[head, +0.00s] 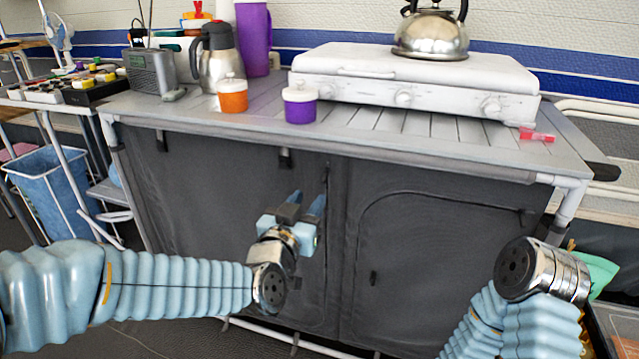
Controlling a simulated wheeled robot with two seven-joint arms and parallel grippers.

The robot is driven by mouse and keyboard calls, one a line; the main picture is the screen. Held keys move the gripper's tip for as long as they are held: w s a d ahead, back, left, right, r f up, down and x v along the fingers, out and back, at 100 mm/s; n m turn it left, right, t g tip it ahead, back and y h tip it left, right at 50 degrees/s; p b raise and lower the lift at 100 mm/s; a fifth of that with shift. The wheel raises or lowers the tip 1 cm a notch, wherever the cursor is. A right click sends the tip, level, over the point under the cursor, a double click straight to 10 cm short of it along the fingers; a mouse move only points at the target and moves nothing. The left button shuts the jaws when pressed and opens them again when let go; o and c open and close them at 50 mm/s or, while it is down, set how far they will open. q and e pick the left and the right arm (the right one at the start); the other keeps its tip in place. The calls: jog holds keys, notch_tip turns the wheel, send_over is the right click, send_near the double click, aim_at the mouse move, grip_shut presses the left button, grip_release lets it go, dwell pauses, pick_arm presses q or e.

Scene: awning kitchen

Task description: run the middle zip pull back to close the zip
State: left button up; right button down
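The grey fabric cupboard front (215,185) hangs under the counter. A dark vertical zip line (327,172) runs down its middle, left of the arched right panel. My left gripper (307,200) is in front of the fabric, just left of this line, with its fingers pointing away from me. Its two fingertips look apart, with nothing visible between them. The middle zip pull cannot be made out; the gripper may hide it. A small dark tab (374,278) shows on the right panel. My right arm's metal wrist is at the lower right; its gripper fingers do not show.
The counter (400,140) overhangs the fabric. It holds a white stove (410,85) with a kettle (432,35), an orange jar (232,96), a purple jar (300,104) and a steel jug (216,60). A blue bin (65,190) stands at left. A low rail (290,338) runs below.

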aim_at(323, 179)
pick_arm(q)
jog(key=x, duration=0.9)
jog(key=shift+w+f, duration=0.1)
jog(key=shift+f, duration=0.05)
grip_shut()
dwell(1.0)
